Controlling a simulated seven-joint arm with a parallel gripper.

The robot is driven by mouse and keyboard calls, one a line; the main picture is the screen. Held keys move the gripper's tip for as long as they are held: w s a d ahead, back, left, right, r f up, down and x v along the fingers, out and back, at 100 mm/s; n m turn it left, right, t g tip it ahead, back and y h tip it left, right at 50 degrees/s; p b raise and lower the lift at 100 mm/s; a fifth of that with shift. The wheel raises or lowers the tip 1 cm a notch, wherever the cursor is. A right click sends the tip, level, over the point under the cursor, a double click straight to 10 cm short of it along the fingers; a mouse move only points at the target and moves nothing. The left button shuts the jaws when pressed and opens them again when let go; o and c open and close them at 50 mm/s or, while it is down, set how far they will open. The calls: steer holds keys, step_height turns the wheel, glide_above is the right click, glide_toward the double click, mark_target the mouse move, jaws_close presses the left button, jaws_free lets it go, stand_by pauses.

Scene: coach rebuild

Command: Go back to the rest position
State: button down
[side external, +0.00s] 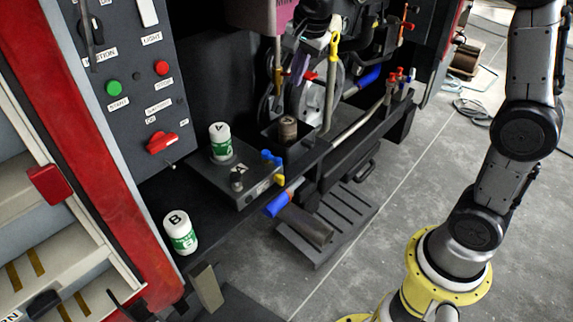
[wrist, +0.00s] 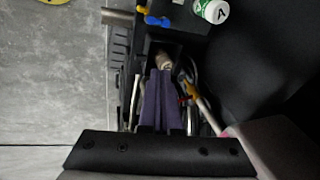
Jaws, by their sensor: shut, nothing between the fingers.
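My gripper (wrist: 160,78) shows in the wrist view as two purple-grey fingers pressed together, with nothing between them. Its tips overlap the lower end of a small brownish cylinder (wrist: 166,62) in that view; I cannot tell the height gap. There the brownish cylinder (side external: 288,129) stands in a dark square holder. Canister B (side external: 180,232) stands on the dark ledge, front left.
A control panel (side external: 118,60) with green and red buttons and a red knob (side external: 160,143) stands at left. Pipes, a wheel (side external: 318,95) and blue-handled valves (side external: 277,206) crowd the middle. A black step (side external: 310,238) lies below. Grey floor (side external: 410,150) is open at right.

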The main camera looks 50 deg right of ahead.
steer(key=s+a+r+n+t, duration=0.1)
steer(key=s+r+n, duration=0.2)
steer(key=s, duration=0.6)
steer(key=s+a+r+n+t, duration=0.1)
steer(key=s+a+r+n, duration=0.15)
steer(key=s, duration=0.55)
steer(key=s+f+n+y, duration=0.1)
steer(key=s+f+n, duration=0.6)
steer(key=s+n, duration=0.3)
steer(key=shift+s+a+f+n+y, duration=0.25)
steer(key=shift+a+f+n+y, duration=0.05)
steer(key=shift+a+f+n, duration=0.15)
